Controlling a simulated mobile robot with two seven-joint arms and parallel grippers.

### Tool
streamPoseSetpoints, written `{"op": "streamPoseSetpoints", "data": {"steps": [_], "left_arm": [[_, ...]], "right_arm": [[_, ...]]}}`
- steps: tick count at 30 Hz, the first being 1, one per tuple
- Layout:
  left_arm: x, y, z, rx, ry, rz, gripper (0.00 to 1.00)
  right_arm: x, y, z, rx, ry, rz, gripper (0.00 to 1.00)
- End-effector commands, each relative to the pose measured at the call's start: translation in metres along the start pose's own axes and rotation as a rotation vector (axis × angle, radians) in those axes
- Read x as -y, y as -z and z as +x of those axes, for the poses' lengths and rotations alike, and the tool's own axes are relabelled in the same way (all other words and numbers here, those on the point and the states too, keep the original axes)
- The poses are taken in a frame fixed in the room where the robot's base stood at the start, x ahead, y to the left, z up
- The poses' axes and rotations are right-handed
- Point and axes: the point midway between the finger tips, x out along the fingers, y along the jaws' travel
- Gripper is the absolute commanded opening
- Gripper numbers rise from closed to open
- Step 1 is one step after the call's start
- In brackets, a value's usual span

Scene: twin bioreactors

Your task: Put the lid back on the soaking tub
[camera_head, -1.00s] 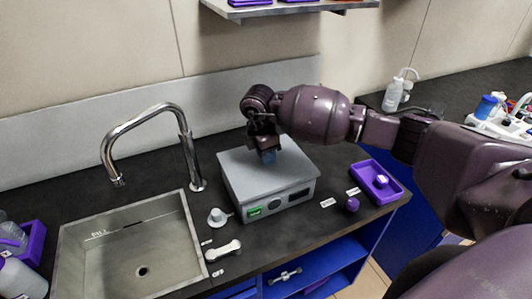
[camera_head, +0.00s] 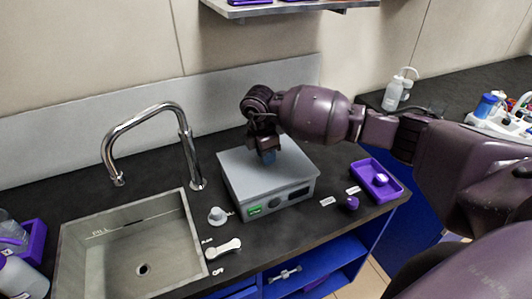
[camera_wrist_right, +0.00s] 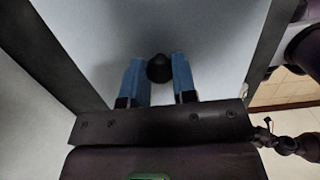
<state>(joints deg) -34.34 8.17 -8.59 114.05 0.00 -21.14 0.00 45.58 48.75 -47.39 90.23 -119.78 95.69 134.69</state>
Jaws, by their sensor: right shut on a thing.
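The soaking tub (camera_head: 273,200) is a grey box with a green display on its front, standing on the dark bench right of the sink. Its flat light-grey lid (camera_head: 236,168) lies across the top, with no gap visible from here. In the right wrist view the lid (camera_wrist_right: 215,35) fills the middle, with a round black knob (camera_wrist_right: 160,68). My right gripper (camera_head: 268,156) is over the lid's middle, and its blue fingers (camera_wrist_right: 159,82) are shut on the knob from both sides. My left gripper is not in view.
A sink (camera_head: 140,245) with a tall curved faucet (camera_head: 150,115) is at left. A grey knob (camera_head: 217,216) and a white lever (camera_head: 223,249) are left of the tub. A purple tray (camera_head: 376,182) and a small purple piece (camera_head: 351,203) are to its right. A shelf (camera_head: 290,8) hangs above.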

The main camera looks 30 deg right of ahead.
Motion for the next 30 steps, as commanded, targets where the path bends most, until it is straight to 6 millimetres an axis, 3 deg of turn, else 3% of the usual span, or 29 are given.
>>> {"op": "streamPoseSetpoints", "data": {"steps": [5,6,11,17,22,30], "left_arm": [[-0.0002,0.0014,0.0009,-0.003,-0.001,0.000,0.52],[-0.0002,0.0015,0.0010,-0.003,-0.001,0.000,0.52],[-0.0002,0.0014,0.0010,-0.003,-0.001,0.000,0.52],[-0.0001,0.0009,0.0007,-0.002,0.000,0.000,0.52],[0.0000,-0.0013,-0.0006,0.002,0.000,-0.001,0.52],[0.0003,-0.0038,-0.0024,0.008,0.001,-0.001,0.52]], "right_arm": [[-0.0002,0.0001,-0.0004,0.000,-0.001,0.000,0.00],[-0.0002,0.0001,-0.0005,0.000,-0.001,0.000,0.32],[-0.0001,0.0001,-0.0004,0.000,0.000,0.000,0.56],[0.0003,0.0001,0.0004,0.000,0.001,0.000,0.57],[0.0002,0.0001,0.0003,0.000,0.001,0.000,0.81],[0.0001,0.0000,-0.0003,0.000,0.000,0.000,0.81]]}}
